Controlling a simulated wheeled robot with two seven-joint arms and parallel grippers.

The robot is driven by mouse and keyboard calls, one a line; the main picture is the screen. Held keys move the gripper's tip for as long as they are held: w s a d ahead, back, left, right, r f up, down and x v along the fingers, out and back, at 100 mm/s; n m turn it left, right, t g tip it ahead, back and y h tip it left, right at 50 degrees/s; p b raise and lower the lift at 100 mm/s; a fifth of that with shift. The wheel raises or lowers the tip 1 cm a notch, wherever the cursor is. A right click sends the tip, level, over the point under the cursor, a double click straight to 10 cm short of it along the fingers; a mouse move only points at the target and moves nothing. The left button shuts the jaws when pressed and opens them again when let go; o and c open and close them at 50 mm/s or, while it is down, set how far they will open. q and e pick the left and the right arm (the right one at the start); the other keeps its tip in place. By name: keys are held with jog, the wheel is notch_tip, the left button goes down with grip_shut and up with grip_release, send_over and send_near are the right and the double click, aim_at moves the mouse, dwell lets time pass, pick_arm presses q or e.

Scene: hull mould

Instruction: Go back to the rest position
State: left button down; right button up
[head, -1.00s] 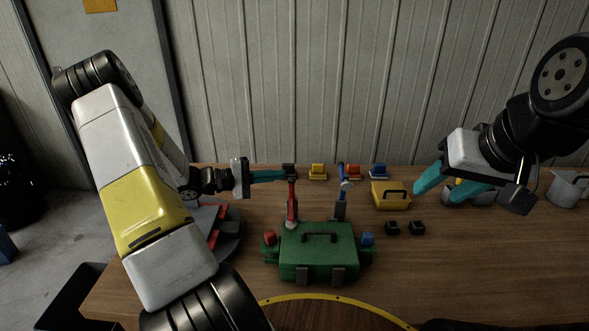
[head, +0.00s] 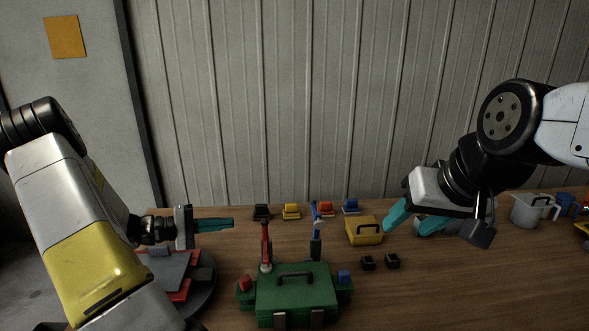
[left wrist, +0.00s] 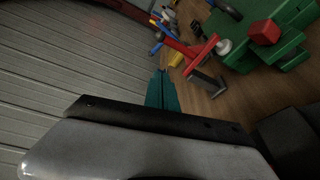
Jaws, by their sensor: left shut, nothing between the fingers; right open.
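My left gripper (head: 231,224) is shut and empty, held above the table left of the red upright lever (head: 265,245). Its teal fingers also show in the left wrist view (left wrist: 160,92), apart from the red lever (left wrist: 190,52). My right gripper (head: 413,224) is open, its teal fingers spread, above the table right of the yellow case (head: 364,231). I see nothing between its fingers. The green mould box (head: 298,290) stands at the front of the table with the red lever and a blue lever (head: 316,232) upright behind it.
On the wooden table (head: 450,290), several small coloured blocks (head: 291,211) line the back. Two black blocks (head: 380,262) lie right of the box. A grey round stand with red parts (head: 200,290) is at left, and a grey jug (head: 527,210) at right. The front right is clear.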

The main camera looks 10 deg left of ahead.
pick_arm(q)
jog(key=s+d+r+m+g+y, duration=0.65)
jog(key=s+d+r, duration=0.4)
jog(key=d, duration=0.25)
jog(key=s+r+m+t+y, duration=0.2)
jog(key=s+r+t+y, duration=0.3)
jog(key=s, duration=0.4)
notch_tip(320, 180, up, 3)
jog(key=shift+s+f+y, duration=0.1)
jog(key=shift+s+y, duration=0.3)
jog(key=shift+y, duration=0.05)
jog(key=shift+m, duration=0.25)
